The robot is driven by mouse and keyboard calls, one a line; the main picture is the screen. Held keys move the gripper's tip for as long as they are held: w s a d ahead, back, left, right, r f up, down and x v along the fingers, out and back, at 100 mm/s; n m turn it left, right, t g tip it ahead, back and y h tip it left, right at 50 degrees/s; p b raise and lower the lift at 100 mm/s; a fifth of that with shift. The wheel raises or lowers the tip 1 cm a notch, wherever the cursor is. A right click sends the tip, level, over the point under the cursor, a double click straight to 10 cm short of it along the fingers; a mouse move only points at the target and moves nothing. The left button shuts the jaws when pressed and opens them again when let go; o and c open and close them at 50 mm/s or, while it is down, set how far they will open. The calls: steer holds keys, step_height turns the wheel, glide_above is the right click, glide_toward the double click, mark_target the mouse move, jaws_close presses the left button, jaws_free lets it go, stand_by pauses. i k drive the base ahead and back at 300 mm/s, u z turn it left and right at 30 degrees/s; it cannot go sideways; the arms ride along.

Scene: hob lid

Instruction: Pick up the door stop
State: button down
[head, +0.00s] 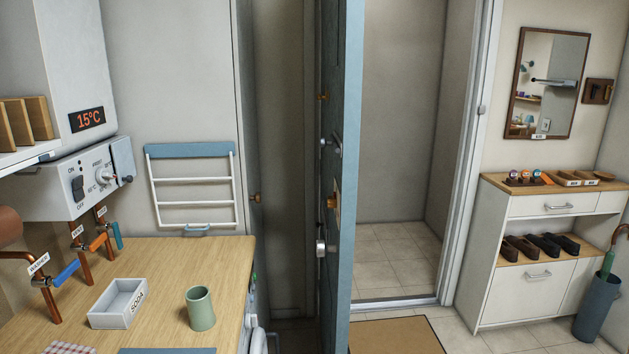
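I cannot make out a door stop in the head view. The blue door (343,185) stands open, seen nearly edge-on, with the doorway to its right. The foot of the door is cut off by the lower edge of the picture, so the floor beneath it is hidden. My gripper is not in view.
A wooden worktop (160,268) at left holds a SODA tray (118,304) and a green cup (200,308). A brown mat (396,336) lies before the doorway. A white shoe cabinet (537,295) and an umbrella stand (597,308) are at right.

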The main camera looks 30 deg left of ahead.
mark_target(545, 180)
steer(key=k, duration=0.25)
steer(key=u, duration=1.1)
steer(key=i, duration=1)
steer(key=z, duration=0.05)
